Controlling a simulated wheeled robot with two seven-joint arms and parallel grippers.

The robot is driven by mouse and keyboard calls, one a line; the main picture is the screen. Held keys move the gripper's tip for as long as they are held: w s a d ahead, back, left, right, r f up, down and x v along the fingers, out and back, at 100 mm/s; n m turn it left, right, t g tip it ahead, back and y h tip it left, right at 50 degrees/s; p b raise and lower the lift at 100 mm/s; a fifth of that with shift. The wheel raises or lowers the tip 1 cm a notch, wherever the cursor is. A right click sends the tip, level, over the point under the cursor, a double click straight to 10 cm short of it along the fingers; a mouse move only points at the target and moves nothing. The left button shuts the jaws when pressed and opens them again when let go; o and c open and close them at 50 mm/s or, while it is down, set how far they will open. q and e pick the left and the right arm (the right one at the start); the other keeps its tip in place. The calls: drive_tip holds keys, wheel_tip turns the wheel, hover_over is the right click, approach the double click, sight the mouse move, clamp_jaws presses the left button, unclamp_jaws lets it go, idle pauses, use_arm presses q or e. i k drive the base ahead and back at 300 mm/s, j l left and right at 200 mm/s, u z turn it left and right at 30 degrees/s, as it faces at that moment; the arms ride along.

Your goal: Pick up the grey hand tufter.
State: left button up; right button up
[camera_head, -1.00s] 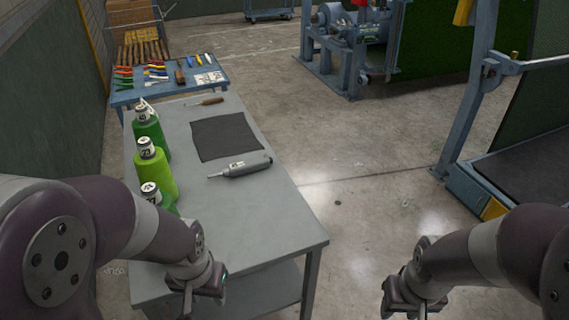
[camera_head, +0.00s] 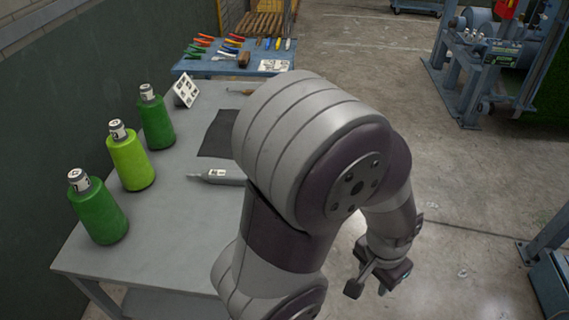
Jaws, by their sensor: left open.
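The grey hand tufter (camera_head: 220,177) lies on the grey table with its thin tip pointing left. Its right part is hidden behind my left arm. My left gripper (camera_head: 370,284) is open and empty, past the table's right side, right of and nearer than the tufter, well apart from it. My right gripper is out of view.
Green yarn cones (camera_head: 98,212) stand along the left of the grey table (camera_head: 165,240). A dark mat (camera_head: 217,136) lies beyond the tufter, with a white card (camera_head: 185,91) and an awl (camera_head: 241,93) behind. A blue table (camera_head: 190,66) holds several tools.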

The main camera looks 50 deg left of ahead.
sight(215, 176)
drive_tip(key=i+u, duration=0.45)
drive_tip(key=i+l+u, duration=0.1)
drive_tip(key=i+u, duration=0.2)
drive_tip(key=u, duration=0.2)
drive_tip(key=i+l+u, duration=0.3)
drive_tip(key=u, duration=0.15)
drive_tip(key=i+u, duration=0.15)
drive_tip(key=u, duration=0.3)
drive_tip(key=i+u, duration=0.2)
drive_tip(key=u, duration=0.25)
drive_tip(key=i+u, duration=0.15)
drive_tip(key=u, duration=0.3)
drive_tip(key=i+l+u, duration=0.1)
drive_tip(key=u, duration=0.4)
drive_tip(key=i+l+u, duration=0.1)
drive_tip(key=l+u, duration=0.15)
drive_tip(key=u, duration=0.2)
drive_tip(key=i+l+u, duration=0.1)
drive_tip(key=u, duration=0.35)
drive_tip(key=l+u, duration=0.3)
drive_tip(key=u, duration=0.15)
drive_tip(key=i+l+u, duration=0.25)
drive_tip(key=l+u, duration=0.25)
drive_tip(key=l, duration=0.2)
